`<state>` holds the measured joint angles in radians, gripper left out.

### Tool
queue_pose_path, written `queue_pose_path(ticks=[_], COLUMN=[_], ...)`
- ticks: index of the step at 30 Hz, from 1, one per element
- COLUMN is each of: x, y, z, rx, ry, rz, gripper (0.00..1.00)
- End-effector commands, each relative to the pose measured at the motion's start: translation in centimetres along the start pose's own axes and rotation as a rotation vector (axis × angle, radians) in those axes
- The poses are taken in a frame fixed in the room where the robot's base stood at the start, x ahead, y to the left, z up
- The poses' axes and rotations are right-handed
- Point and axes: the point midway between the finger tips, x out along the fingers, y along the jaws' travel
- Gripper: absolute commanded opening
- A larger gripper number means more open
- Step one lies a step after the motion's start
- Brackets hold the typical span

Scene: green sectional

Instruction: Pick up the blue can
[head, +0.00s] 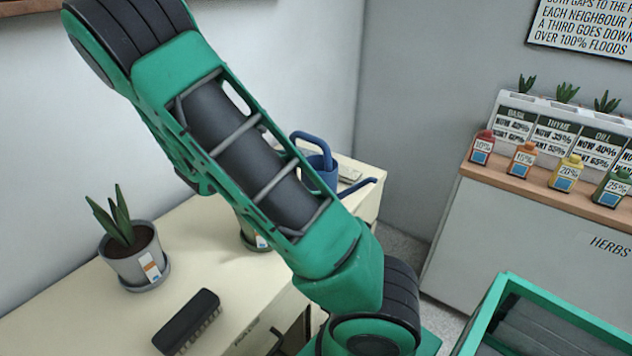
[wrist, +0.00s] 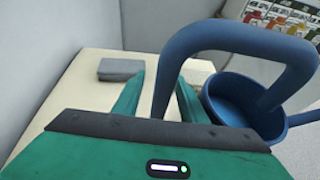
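The blue can is a watering can with a tall looped handle and a spout. In the head view the blue can (head: 317,176) stands on the far end of the cream bench, partly hidden behind my arm. In the wrist view the blue can (wrist: 243,105) is at the right, its open rim facing up. Its handle arches across, and one handle leg comes down between the two green fingers of my gripper (wrist: 160,77). The fingers stand apart with a visible gap on the left of the leg; contact is not clear. My arm hides the gripper in the head view.
The cream bench (head: 85,310) bears a potted plant (head: 134,254), a dark brush (head: 187,321) and a second pot (head: 252,236) partly behind my arm. A grey block (wrist: 121,69) lies beyond my fingers. A herb stand (head: 545,190) with several bottles is at right; a green-framed bin (head: 497,290) is in front.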

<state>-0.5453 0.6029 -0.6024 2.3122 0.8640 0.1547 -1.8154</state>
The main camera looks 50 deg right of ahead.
Motion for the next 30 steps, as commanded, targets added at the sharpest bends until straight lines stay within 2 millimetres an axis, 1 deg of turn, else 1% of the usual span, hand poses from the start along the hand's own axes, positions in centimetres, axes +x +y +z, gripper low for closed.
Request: queue_pose_path(ticks=[2,5,6,7,16,20,23,30], x=[0.0,0.0,0.0,0.0,-0.1,-0.3,-0.7,-2.2], y=[0.0,0.0,0.0,0.0,0.0,0.0,0.0,0.0], z=[0.0,0.0,0.0,0.0,0.1,0.6,1.7,5.3], rx=[0.000,0.000,0.000,0.000,0.000,0.001,0.004,0.005], ry=[0.000,0.000,0.000,0.000,-0.001,-0.001,0.000,0.001], rz=[0.000,0.000,0.000,0.000,-0.001,0.000,0.000,0.002], gripper=[0.38,0.17,0.07,0.00,0.00,0.00,0.00,0.00])
